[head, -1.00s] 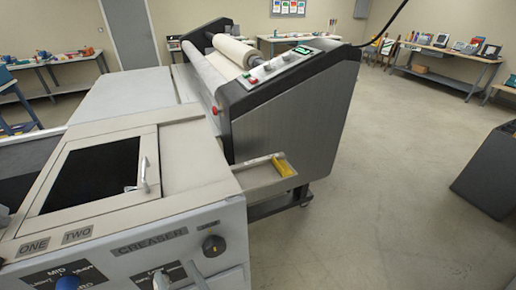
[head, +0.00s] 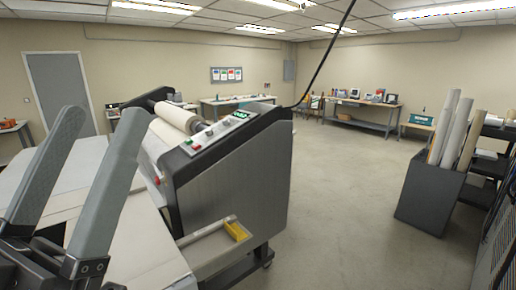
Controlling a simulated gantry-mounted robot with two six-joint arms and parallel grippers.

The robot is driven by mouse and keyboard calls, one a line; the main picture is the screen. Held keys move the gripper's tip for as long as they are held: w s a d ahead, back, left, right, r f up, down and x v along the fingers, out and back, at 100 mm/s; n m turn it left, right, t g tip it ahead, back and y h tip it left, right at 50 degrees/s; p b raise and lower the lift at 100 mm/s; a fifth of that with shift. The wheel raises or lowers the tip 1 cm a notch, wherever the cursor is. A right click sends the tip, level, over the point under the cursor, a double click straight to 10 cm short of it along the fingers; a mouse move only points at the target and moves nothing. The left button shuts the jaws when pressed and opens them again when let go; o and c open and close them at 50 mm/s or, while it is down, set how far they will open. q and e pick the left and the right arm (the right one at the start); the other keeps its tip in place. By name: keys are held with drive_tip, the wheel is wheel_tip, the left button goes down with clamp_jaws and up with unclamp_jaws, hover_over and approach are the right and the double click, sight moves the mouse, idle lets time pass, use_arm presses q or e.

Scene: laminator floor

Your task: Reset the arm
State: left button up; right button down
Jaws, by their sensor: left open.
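My left gripper (head: 97,148) shows large at the lower left of the head view. Its two grey fingers point up and stand apart, with nothing between them. It is in front of the pale flat top of the machine and hides part of it. The laminator (head: 235,178) stands just to the right of the gripper, with a white roll (head: 178,117) on top and a control panel (head: 222,130) with a green display. I see no contact between the gripper and the machine. My right gripper is not in view.
A side tray (head: 205,248) with a yellow block (head: 236,231) sticks out low on the laminator. A dark bin (head: 428,192) with several tall rolls stands at the right. A workbench (head: 362,124) lines the back wall. The floor between is clear.

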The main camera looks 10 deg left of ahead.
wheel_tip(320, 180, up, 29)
drive_tip(key=p, duration=2.9)
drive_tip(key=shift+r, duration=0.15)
